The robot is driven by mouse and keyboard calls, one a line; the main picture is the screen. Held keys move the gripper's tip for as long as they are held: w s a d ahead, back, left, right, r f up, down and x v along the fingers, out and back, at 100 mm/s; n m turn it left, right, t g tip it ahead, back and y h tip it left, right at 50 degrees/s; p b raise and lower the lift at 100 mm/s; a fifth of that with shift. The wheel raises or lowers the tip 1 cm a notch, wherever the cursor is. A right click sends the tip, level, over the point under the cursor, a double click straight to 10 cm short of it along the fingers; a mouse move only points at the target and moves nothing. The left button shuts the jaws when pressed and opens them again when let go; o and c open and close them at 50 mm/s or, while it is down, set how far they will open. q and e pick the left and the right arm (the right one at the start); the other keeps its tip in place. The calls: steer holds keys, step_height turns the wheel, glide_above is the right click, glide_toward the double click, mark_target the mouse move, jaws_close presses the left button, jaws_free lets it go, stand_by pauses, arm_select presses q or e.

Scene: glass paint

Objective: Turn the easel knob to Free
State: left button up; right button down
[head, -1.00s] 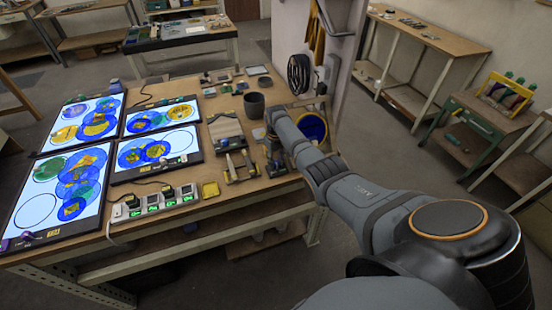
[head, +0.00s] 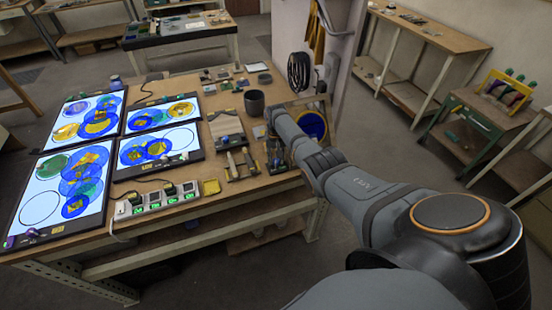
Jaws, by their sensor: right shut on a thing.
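The easel (head: 325,104) stands at the right end of the workbench, with a round blue glass (head: 313,125) on it. My right arm reaches in from the lower right and covers much of the easel's front. My right gripper (head: 274,160) is at the easel's lower left, small and dark in the head view. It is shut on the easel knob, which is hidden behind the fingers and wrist. The knob's setting cannot be read. My left gripper is not in view.
Lit panels (head: 82,185) with coloured glass discs fill the bench's left side.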

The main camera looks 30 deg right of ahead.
mark_target(276, 160)
steer(key=c, duration=1.1)
jaws_free()
steer(key=shift+o, duration=0.2)
step_height(276, 160, up, 12)
